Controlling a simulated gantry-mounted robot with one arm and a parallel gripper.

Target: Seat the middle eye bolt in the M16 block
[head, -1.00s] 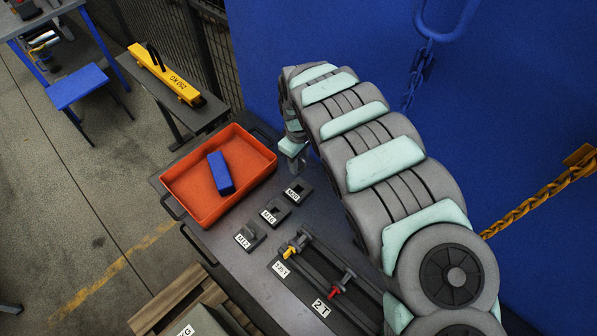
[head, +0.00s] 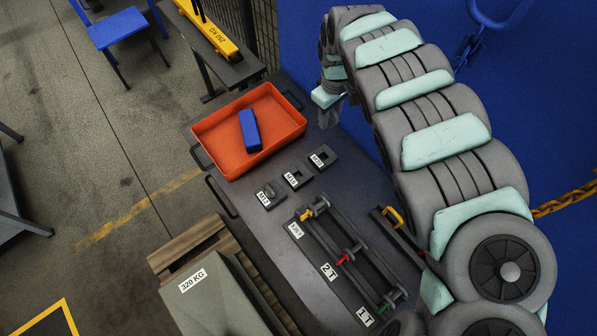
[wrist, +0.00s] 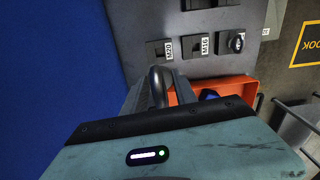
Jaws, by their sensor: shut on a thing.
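My gripper (wrist: 150,95) is shut on a grey eye bolt (wrist: 160,84), whose rounded ring shows between the fingers in the wrist view. In the head view my gripper (head: 328,108) hangs beside the right end of the orange tray, and the bolt cannot be made out there. The M16 block (head: 293,176) is the middle of three dark blocks. It also shows in the wrist view (wrist: 194,47), ahead of the gripper and apart from it. Its square recess looks empty. The bolt's lower end is hidden.
The M20 block (head: 324,156) and M12 block (head: 268,198) flank it; a grey part sits in the M12 block. The orange tray (head: 220,165) holds a blue block (head: 250,130). A shackle rack (head: 345,265) lies nearer. A blue panel (head: 310,45) rises behind the arm.

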